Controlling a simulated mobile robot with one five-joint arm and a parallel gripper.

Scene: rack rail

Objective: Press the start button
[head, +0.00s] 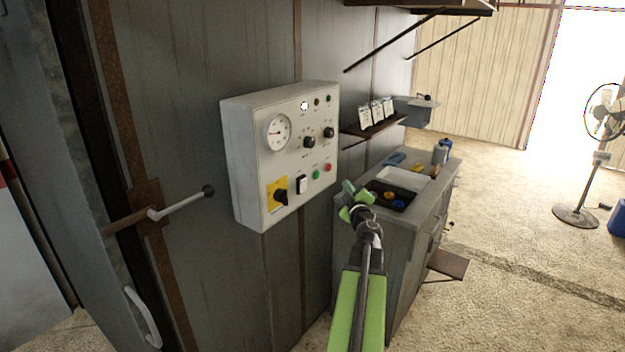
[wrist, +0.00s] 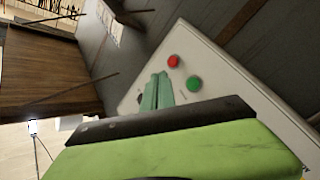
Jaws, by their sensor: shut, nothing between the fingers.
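A white control box (head: 246,160) hangs on the grey metal wall and carries a round gauge, knobs, a rocker switch and buttons. A green button (head: 316,174), apparently the start button, sits low on its face, beside a red button (head: 327,167). In the wrist view the green button (wrist: 194,84) is right of my fingertips and the red button (wrist: 174,61) is above and right of them. My gripper (head: 348,200) is shut and empty, to the right of and below the buttons in the head view. It also shows in the wrist view (wrist: 158,84). Its distance from the panel is unclear.
A grey cabinet (head: 385,250) with trays and bottles on top stands right of the box. A small shelf (head: 375,128) with white cards is above it. A lever handle (head: 180,205) sticks out at left. Open floor (head: 500,230) lies at right, with a fan (head: 590,170).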

